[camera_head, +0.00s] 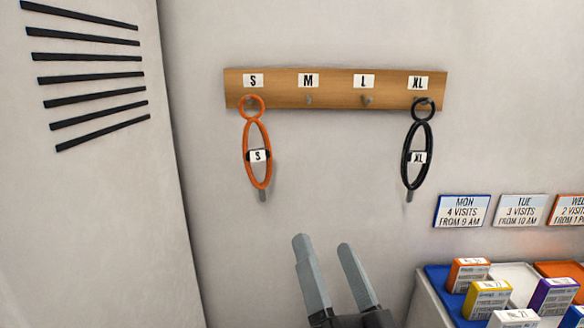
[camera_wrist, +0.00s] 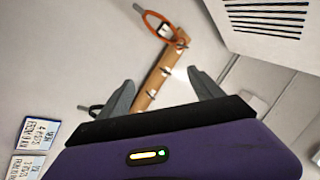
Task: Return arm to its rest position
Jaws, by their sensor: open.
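My gripper (camera_head: 333,278) is open and empty at the bottom middle of the head view, below the wooden peg rail (camera_head: 335,100). Its two fingers also show in the wrist view (camera_wrist: 160,98), spread apart with nothing between them at the tips. An orange loop tagged S (camera_head: 268,140) hangs from the S peg. A black loop tagged XL (camera_head: 404,150) hangs from the XL peg. The M and L pegs are bare. The orange loop (camera_wrist: 155,30) and the rail (camera_wrist: 152,85) also show tilted in the wrist view.
A vented panel (camera_head: 85,200) stands at the left. Day signs such as the MON sign (camera_head: 461,211) are on the wall at the right. Below them, a blue tray (camera_head: 437,279) and others hold several small boxes, such as an orange box (camera_head: 468,275). The wall between rail and gripper is clear.

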